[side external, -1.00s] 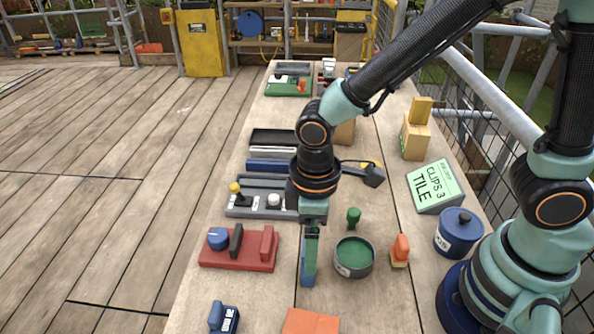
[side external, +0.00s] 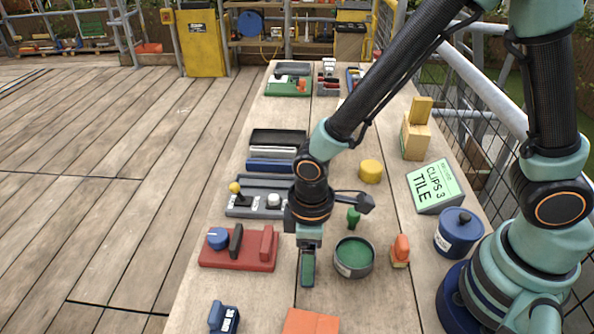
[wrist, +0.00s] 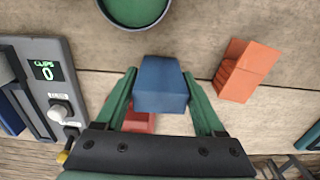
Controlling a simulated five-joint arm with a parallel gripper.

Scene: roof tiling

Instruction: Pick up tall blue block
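The blue block (wrist: 161,85) stands between the two green fingers of my gripper (wrist: 160,72) in the wrist view. The fingers are apart, one on each side of the block and very close to it. I cannot tell whether both touch it. In the side external view my gripper (side external: 308,283) points straight down at the workbench, left of the round green-filled pot. There the fingers hide the block.
The green-filled pot (side external: 354,257) stands close on the right, with a small green piece (side external: 353,217) behind it. A red base with pieces (side external: 239,249) is close on the left. Orange pieces (side external: 311,321) lie in front. A yellow cylinder (side external: 371,171) stands farther back.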

